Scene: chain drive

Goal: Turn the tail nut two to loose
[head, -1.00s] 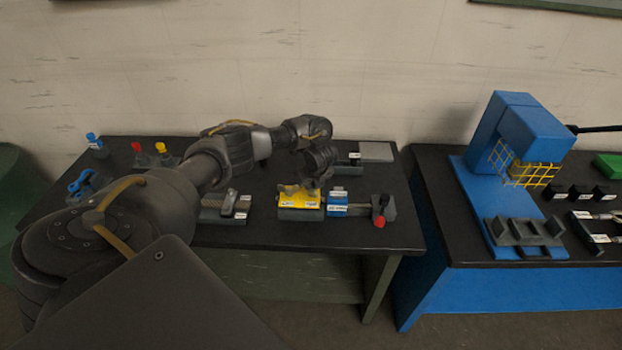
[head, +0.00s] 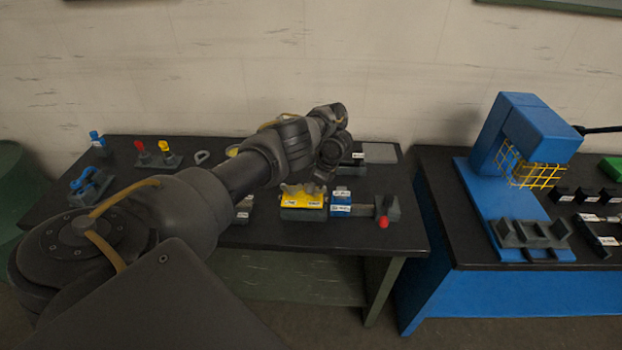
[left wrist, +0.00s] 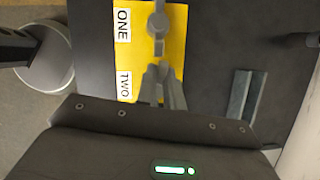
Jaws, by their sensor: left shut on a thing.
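The yellow block (head: 303,201) sits on the black bench with grey winged nuts on top. In the left wrist view the yellow plate (left wrist: 124,52) carries the labels ONE and TWO. Tail nut one (left wrist: 158,28) stands free beside ONE. My left gripper (head: 314,187) reaches down over the right part of the block. In the left wrist view its fingers (left wrist: 161,72) are shut beside the TWO label, on tail nut two, which they mostly hide. My right gripper is not in view.
A blue block (head: 341,203) and a grey clamp with a red knob (head: 384,222) stand just right of the yellow block. Red and yellow knobs (head: 150,148) and blue parts stand at the bench's left. A blue machine (head: 530,130) stands on the right-hand bench.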

